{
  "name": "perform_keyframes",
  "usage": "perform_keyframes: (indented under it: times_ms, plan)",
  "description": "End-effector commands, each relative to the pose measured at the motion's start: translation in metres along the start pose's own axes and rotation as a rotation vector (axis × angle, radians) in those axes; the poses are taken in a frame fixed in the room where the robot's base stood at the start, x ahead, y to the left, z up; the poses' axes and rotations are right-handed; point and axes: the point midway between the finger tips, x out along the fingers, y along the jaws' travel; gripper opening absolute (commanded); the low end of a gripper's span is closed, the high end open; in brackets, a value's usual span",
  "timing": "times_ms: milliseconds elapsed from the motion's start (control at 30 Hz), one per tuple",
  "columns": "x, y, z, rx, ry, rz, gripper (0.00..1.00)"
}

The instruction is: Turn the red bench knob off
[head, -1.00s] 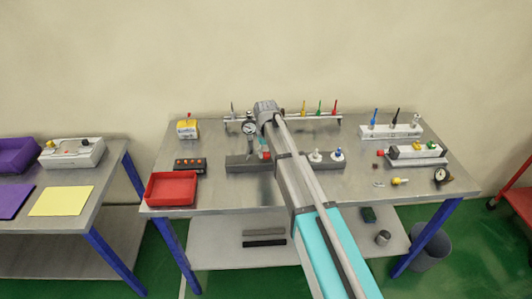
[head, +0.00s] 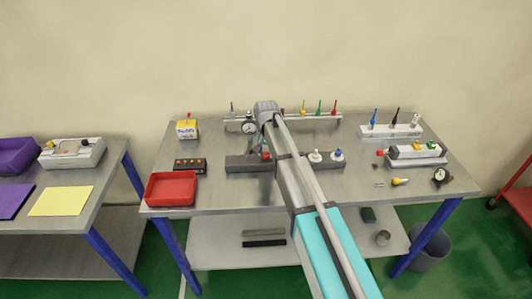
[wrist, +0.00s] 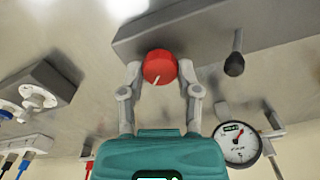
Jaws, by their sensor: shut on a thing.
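The red knob (wrist: 159,66) sits on a dark grey block (wrist: 205,28) in the wrist view. A white pointer line on its face points down and slightly left in that view. My gripper (wrist: 160,72) is shut on the red knob, one finger against each side. In the head view the block (head: 238,163) lies across the middle of the bench, and my arm hides part of it. The red knob shows only as a small patch there, beside my arm.
A lever with a black ball (wrist: 234,65) sticks out of the same block near the knob. A round gauge (wrist: 238,144) is close to my gripper. White and blue fittings (head: 337,155) stand right of my arm; a red tray (head: 171,189) is at the left.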

Motion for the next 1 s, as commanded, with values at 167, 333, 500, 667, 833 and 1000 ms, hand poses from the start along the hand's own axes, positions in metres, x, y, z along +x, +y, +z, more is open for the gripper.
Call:
perform_keyframes:
  times_ms: [167,333,500,667,833,1000]
  plan:
    - [0.0004,0.0009,0.0012,0.010,-0.002,0.002,0.00]
    - [0.0004,0.0009,0.0012,0.009,-0.003,0.002,0.00]
    - [0.0004,0.0009,0.0011,0.008,-0.002,0.002,0.64]
    - [0.0002,0.0006,0.0007,0.008,-0.001,0.001,0.78]
    - [0.0001,0.0003,0.0004,0.007,-0.001,0.001,0.78]
    - [0.0001,0.0002,0.0003,0.007,-0.001,0.001,0.78]
